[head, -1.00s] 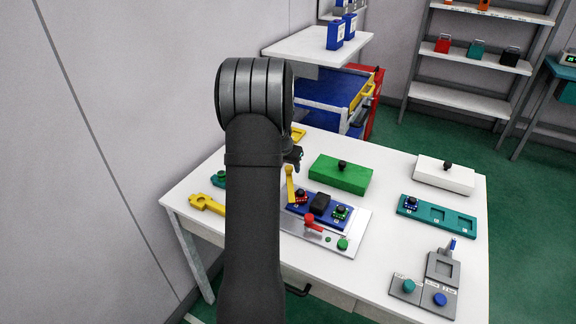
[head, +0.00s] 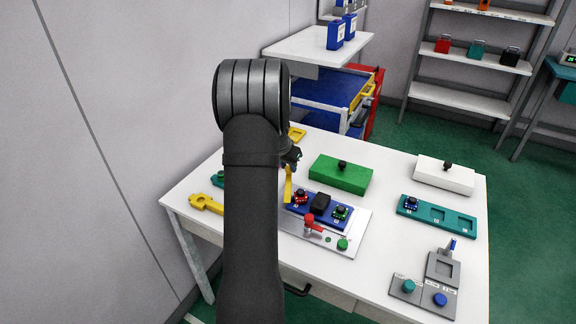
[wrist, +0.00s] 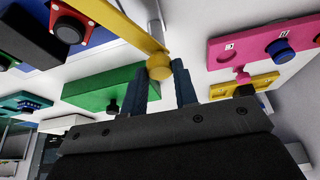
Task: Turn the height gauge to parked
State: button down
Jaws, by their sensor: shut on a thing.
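The height gauge appears to be the yellow arm (head: 288,188) at the left end of the blue block on the grey plate, partly behind my arm in the head view. In the wrist view the yellow arm (wrist: 120,22) runs from the upper left to a round yellow knob (wrist: 158,66). My gripper (wrist: 162,72) is shut on that knob, with one dark finger on each side. In the head view my gripper (head: 291,157) is at the arm's upper end, mostly hidden by my arm. No parked mark is readable.
A green block (head: 340,175) with a black knob stands to the right. The blue block (head: 320,203) and a red handle (head: 309,220) are close by on the grey plate (head: 350,247). In the wrist view a pink panel (wrist: 225,50) is at right.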

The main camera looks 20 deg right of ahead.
jog(key=shift+w+a+m+g+h, duration=0.15)
jog(key=shift+m+g, duration=0.3)
jog(key=shift+m, duration=0.8)
jog(key=shift+d+m+g+h, duration=0.1)
jog(key=shift+m+g+h, duration=0.25)
jog(key=shift+m, duration=0.9)
jog(key=c, duration=1.1)
grip_release()
jog(key=v, duration=1.7)
jog(key=shift+w+a+r, duration=0.1)
jog(key=shift+w+r, duration=0.1)
jog(key=shift+r, duration=0.05)
jog(key=shift+f, duration=0.1)
jog(key=x, duration=1.7)
jog(key=shift+s+f, duration=0.15)
